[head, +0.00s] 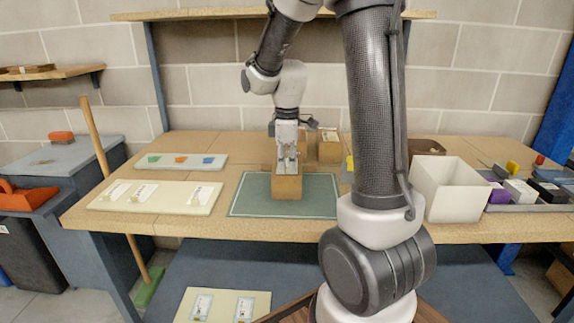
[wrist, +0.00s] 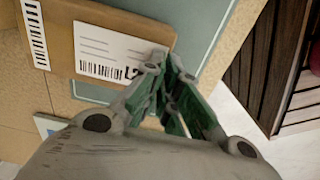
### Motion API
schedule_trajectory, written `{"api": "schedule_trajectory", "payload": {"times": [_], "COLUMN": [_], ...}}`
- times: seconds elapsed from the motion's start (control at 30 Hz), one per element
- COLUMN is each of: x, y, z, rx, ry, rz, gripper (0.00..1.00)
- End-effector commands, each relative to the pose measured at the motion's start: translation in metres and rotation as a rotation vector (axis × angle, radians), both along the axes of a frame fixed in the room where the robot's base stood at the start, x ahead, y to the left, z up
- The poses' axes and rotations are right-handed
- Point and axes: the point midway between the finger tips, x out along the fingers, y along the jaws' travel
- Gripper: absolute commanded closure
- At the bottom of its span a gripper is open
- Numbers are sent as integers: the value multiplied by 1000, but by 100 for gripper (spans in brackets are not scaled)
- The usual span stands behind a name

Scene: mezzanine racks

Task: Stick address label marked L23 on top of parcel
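The brown parcel (head: 287,188) stands on the green mat (head: 240,203) in the middle of the bench. In the wrist view, the parcel (wrist: 60,55) has a barcode strip along its left end. A white address label (wrist: 105,45) with printed lines and a barcode lies over the parcel's top; its text reads "L2", with the rest hidden by my fingers. My gripper (wrist: 163,62) has its fingertips together on the label's right corner. In the head view, my gripper (head: 287,168) points down at the parcel. I cannot tell whether the label fully touches the parcel.
A cream board (head: 170,207) with several white labels lies at left, behind it a tray (head: 213,160) with coloured pieces. A white bin (head: 445,190) and a tray of small items stand at right. Boxes (head: 329,148) stand behind the parcel. A broom leans on the bench's left edge.

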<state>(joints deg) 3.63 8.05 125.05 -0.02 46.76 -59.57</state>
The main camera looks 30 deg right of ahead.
Motion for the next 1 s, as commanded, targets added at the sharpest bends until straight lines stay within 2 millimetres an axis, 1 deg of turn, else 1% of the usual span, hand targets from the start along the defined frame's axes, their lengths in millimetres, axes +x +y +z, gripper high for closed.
{"api": "schedule_trajectory", "payload": {"times": [0.73,0.77,0.9,1.0], "x": [0,0,0,0], "y": [0,0,0,0], "z": [-4,-4,-4,-3], "rx": [0,0,0,1], "ry": [1,1,1,1], "rz": [0,0,0,0], "gripper": [100,96,70,70]}}
